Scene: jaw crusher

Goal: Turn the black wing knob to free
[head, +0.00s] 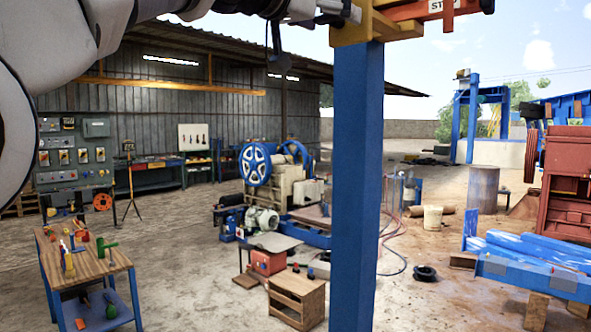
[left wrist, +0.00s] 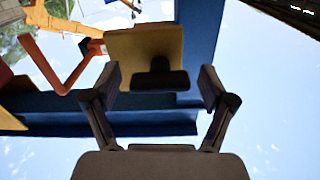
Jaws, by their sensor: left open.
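The black wing knob (left wrist: 160,77) sticks out from a yellow box (left wrist: 130,42) on the blue post in the left wrist view. My left gripper (left wrist: 159,82) is open, with one finger on each side of the knob. Gaps show between both fingers and the knob. In the head view my left gripper (head: 338,12) is at the top, close to the left side of the yellow box (head: 372,28). The knob cannot be made out clearly there. My right gripper is in neither view.
The blue post (head: 357,180) stands upright right in front of me. An orange arm with a sign (head: 435,10) reaches right from its top. A wooden tool table (head: 90,268) is at lower left. The crusher (head: 290,185) stands farther back.

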